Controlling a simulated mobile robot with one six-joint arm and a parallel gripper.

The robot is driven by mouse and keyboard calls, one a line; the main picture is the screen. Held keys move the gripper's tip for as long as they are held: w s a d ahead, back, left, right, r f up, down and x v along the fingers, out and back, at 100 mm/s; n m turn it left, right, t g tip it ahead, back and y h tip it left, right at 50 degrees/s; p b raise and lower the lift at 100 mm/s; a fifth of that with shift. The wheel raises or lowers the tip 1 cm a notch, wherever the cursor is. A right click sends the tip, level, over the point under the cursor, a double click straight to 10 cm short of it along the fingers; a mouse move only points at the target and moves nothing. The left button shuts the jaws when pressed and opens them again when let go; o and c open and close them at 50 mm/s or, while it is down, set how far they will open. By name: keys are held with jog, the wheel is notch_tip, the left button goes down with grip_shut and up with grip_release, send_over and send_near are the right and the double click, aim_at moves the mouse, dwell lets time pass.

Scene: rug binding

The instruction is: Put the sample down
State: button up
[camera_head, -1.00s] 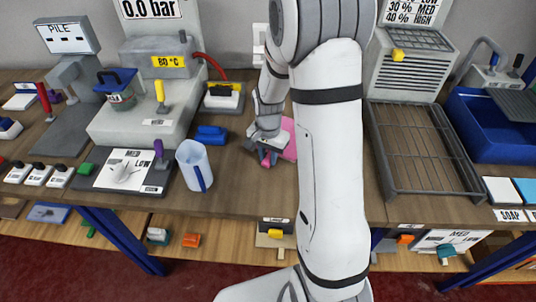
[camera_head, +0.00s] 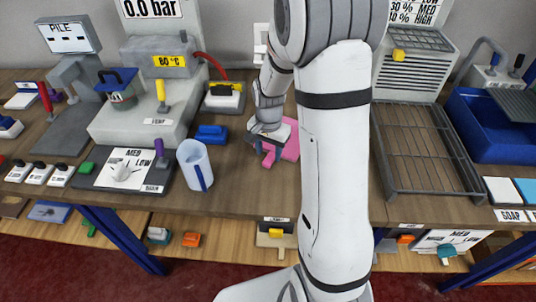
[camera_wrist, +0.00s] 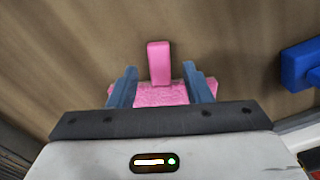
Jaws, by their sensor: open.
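The sample is a pink piece (camera_head: 291,146) lying on the wooden bench, partly hidden by my arm in the head view. In the wrist view its textured pink pile (camera_wrist: 160,95) shows between my fingers, with a smooth pink upright tab (camera_wrist: 159,62) beyond it. My gripper (camera_head: 267,152) is low over the bench at the sample. In the wrist view its two blue-grey fingers (camera_wrist: 160,88) stand apart on either side of the pink piece. The gripper is open; whether a finger touches the sample I cannot tell.
A blue block (camera_head: 211,134) lies left of my gripper; it also shows in the wrist view (camera_wrist: 299,62). A clear jug (camera_head: 194,165) with a blue handle stands further left. A wire rack (camera_head: 427,150) is to the right. Bare bench lies in front of the gripper.

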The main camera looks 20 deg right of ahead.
notch_tip(320, 180, up, 10)
jog(key=s+a+r+n+t, duration=0.1)
jog(key=s+a+r+n, duration=0.1)
jog(key=s, duration=0.7)
jog(key=s+a+r+n+t, duration=0.2)
jog(key=s+r+n, duration=0.3)
jog(key=s+n, duration=0.2)
jog(key=s, duration=0.2)
jog(key=shift+s, duration=0.3)
dwell(0.4)
